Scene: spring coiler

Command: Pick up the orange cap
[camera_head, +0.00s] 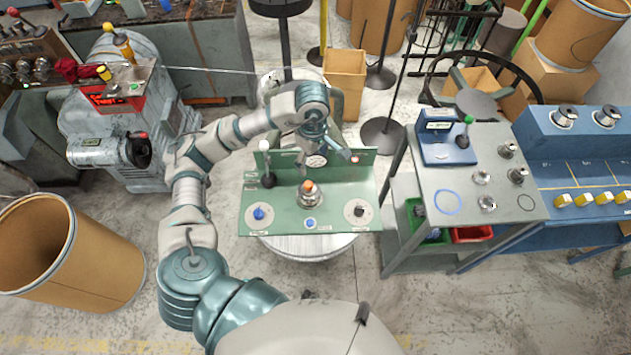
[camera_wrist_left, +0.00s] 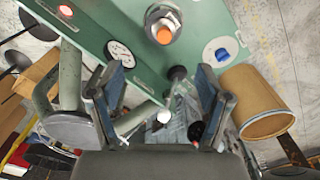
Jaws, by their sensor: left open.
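The orange cap (camera_head: 308,186) sits on top of a metal fitting (camera_head: 309,198) in the middle of the green panel (camera_head: 280,222). In the left wrist view, the orange cap (camera_wrist_left: 164,36) shows near the top centre, beyond the fingertips. My left gripper (camera_head: 328,157) is over the back of the panel, behind the cap and apart from it. Its two fingers (camera_wrist_left: 160,85) are spread, with nothing held between them. My right gripper is not in view.
A blue knob (camera_head: 259,213) is left of the cap, and a round dial plate (camera_head: 357,212) is right. A black lever with a white knob (camera_head: 266,163) stands at the panel's left. A grey table (camera_head: 465,195) with metal parts stands to the right.

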